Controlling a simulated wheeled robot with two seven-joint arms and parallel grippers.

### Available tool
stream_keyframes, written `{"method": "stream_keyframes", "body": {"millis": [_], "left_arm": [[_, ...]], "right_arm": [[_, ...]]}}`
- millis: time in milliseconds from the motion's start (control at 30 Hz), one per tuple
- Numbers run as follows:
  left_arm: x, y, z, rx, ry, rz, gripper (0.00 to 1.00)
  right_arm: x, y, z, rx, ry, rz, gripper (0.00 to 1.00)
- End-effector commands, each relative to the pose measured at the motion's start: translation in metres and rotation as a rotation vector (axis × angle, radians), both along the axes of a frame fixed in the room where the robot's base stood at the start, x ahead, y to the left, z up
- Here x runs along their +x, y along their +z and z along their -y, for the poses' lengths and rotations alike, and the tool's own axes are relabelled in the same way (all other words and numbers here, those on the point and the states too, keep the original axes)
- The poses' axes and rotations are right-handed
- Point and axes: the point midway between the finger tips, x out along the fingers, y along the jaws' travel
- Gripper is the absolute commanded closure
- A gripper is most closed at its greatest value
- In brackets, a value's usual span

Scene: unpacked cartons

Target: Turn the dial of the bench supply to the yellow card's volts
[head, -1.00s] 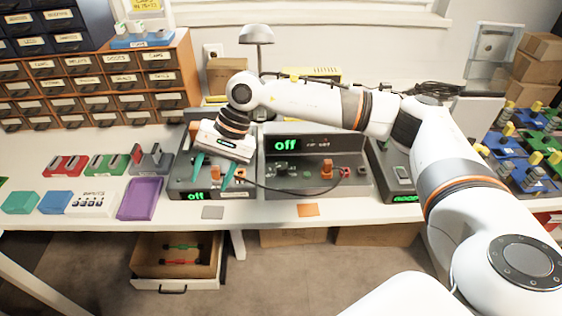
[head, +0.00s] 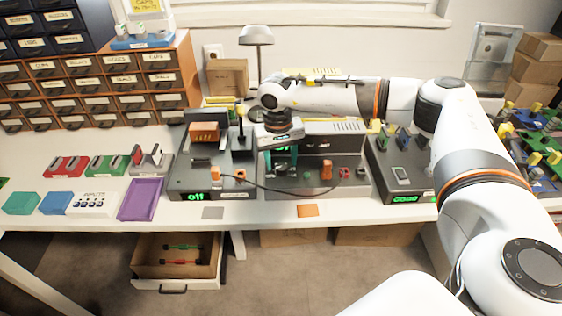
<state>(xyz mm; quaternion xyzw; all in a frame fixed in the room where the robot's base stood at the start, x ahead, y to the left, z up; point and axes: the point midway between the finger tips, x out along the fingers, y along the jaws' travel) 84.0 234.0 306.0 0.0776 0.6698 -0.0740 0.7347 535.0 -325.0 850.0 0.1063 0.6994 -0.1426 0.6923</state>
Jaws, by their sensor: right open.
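A grey unit (head: 352,150), which looks like the bench supply, stands mid-table. An orange knob (head: 327,170), possibly its dial, is on its front part. My right gripper (head: 280,160) is open above the left part of this unit, its teal fingers pointing down, left of the orange knob and apart from it. The gripper hides the unit's display. A yellow card (head: 147,5) is at the top edge, partly cut off; its writing is too small to read surely. My left gripper is not in view.
Left of the supply is a dark unit (head: 180,183) reading "off"; a cable runs between them. A unit (head: 385,178) with green lit text stands right. An orange card (head: 308,210) and grey card (head: 213,213) lie at the front edge. A purple tray (head: 140,199) is left.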

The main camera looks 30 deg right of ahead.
Motion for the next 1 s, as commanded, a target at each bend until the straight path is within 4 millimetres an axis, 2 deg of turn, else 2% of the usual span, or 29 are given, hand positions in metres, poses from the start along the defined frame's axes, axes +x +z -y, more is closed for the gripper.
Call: {"method": "stream_keyframes", "body": {"millis": [200,467,733,1000], "left_arm": [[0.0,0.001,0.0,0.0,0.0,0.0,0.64],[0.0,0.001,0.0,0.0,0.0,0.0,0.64],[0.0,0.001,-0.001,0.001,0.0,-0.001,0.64],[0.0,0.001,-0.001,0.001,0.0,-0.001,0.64]], "right_arm": [[0.0,-0.016,0.001,0.0,0.0,0.0,0.48],[0.0,-0.017,0.0,0.001,0.0,0.0,0.48],[0.0,-0.016,0.0,0.001,0.0,0.0,0.91],[0.0,-0.016,0.001,0.001,-0.021,0.0,0.93]]}}
